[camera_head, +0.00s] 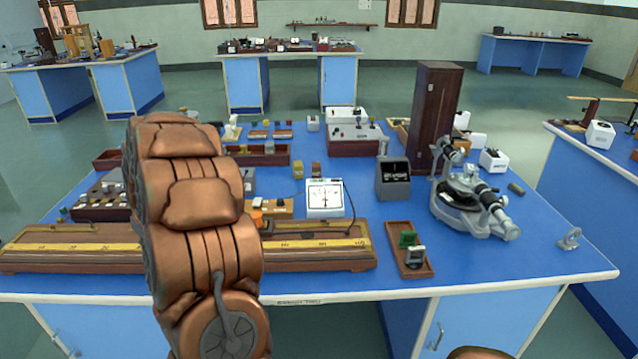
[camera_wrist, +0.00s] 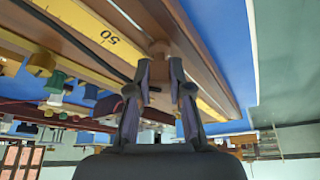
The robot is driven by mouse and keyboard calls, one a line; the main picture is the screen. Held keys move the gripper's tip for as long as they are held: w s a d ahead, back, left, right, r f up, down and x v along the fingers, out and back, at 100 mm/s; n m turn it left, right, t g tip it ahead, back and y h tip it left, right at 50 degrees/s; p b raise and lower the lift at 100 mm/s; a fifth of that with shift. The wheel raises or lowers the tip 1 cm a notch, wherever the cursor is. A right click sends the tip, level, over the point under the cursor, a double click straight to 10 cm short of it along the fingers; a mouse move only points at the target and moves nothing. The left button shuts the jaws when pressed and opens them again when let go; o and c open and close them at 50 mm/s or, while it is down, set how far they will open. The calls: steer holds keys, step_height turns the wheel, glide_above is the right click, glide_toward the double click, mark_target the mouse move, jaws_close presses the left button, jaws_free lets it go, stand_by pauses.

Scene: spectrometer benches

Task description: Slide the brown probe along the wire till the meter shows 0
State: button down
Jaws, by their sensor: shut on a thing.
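The long wooden wire board (camera_head: 330,264) with its yellow scale lies along the front edge of the blue bench. It also shows in the wrist view (camera_wrist: 88,28), upside down, with the mark 50 near my gripper. My gripper (camera_wrist: 160,75) is over the board, its dark fingers closed around the brown probe (camera_wrist: 158,48), whose rounded top shows between the fingertips. The probe's contact with the wire is hidden. In the head view my arm hides gripper and probe. The white meter (camera_head: 324,198) stands behind the board; its needle looks near upright, but the reading is too small to tell.
A wooden tray (camera_head: 410,249) with small parts lies right of the board. A grey box (camera_head: 393,180), a spectrometer (camera_head: 470,200) and a tall dark wooden box (camera_head: 434,115) stand behind it. The right front bench top is mostly clear.

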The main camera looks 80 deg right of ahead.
steer(key=shift+s+a+f, duration=0.1)
steer(key=shift+a+f, duration=0.05)
steer(key=shift+f, duration=0.15)
steer(key=c, duration=1)
jaws_free()
steer(key=shift+r, duration=0.15)
steer(key=shift+r, duration=0.1)
steer(key=v, duration=1.1)
steer(key=shift+r, duration=0.45)
